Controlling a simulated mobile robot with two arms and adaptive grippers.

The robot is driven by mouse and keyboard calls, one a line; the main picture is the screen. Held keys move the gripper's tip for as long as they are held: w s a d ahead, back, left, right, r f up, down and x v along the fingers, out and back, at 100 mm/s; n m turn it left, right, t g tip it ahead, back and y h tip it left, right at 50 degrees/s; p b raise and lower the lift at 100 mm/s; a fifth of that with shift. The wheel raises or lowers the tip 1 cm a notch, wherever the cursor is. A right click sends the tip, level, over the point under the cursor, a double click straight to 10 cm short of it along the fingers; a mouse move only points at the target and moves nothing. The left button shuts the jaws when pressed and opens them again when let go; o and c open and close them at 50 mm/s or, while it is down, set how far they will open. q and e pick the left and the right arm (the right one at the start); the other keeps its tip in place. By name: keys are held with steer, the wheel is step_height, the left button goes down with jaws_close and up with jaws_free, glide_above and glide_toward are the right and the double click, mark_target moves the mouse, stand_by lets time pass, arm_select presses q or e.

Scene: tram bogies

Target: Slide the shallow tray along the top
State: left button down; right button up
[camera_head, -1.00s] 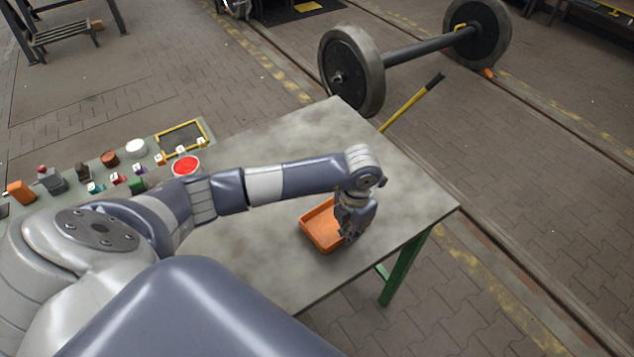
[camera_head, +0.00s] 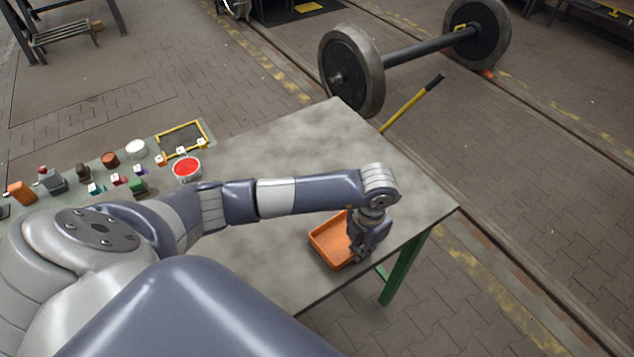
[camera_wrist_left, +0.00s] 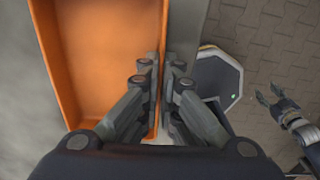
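The shallow orange tray (camera_head: 328,247) sits on the grey table top (camera_head: 285,150), close to its near right edge. In the left wrist view the tray (camera_wrist_left: 100,60) lies on the left, and its floor looks empty. My left gripper (camera_head: 362,252) is at the tray's right wall. In the left wrist view its fingers (camera_wrist_left: 160,82) are closed on that wall, one side inside the tray and one outside. My right gripper (camera_wrist_left: 271,97) shows at the right of the left wrist view, over the floor, fingers apart and empty.
A red-topped tin (camera_head: 187,168), a yellow-framed dark panel (camera_head: 182,139) and several small items stand at the back left. A yellow bar with a black grip (camera_head: 412,101) rises behind the table's far edge. A wheelset (camera_head: 415,50) stands beyond. The table's middle is clear.

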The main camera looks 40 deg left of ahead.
arm_select(q)
steer(key=shift+d, duration=0.1)
steer(key=c, duration=1.7)
jaws_free()
step_height(320, 180, up, 12)
